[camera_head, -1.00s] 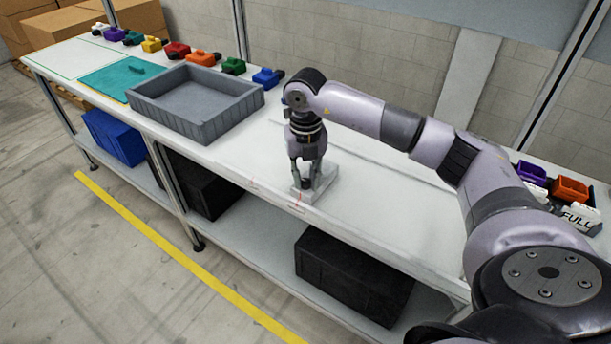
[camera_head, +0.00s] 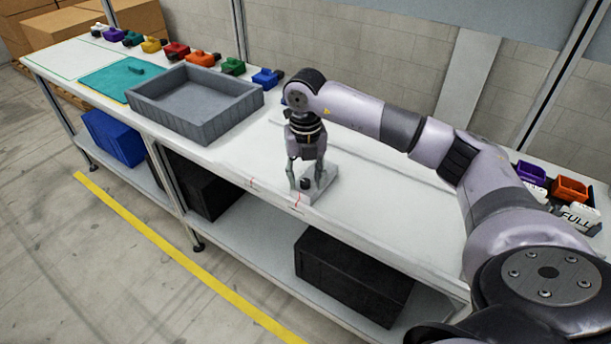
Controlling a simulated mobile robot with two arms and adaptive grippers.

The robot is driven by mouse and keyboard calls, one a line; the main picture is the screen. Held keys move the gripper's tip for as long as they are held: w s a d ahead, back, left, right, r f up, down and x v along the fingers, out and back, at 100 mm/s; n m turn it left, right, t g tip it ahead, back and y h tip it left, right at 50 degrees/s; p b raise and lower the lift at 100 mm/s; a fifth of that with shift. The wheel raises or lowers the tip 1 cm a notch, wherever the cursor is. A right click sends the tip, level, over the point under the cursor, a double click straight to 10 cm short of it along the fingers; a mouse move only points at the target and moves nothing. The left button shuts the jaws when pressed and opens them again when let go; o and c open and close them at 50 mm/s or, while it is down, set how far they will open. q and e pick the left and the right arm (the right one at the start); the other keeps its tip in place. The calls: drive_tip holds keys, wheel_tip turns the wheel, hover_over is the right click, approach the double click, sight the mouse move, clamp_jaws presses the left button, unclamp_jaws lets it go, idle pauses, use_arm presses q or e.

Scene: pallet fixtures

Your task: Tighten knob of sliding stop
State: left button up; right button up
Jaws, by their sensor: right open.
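The sliding stop (camera_head: 322,187) is a small light grey block on the white bench, near its front edge. Its dark knob (camera_head: 305,184) shows at the stop's left front side. My right gripper (camera_head: 305,180) points straight down over the stop, with its fingers open. One finger is to the left of the knob and the other to its right, over the block. Whether either finger touches the knob is too small to tell. My left gripper is not in view.
A grey open tray (camera_head: 205,132) stands on the bench left of the stop. The bench (camera_head: 400,220) right of the stop is clear.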

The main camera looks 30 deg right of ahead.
sight(305, 181)
wheel_tip(305, 181, up, 12)
idle(0.6)
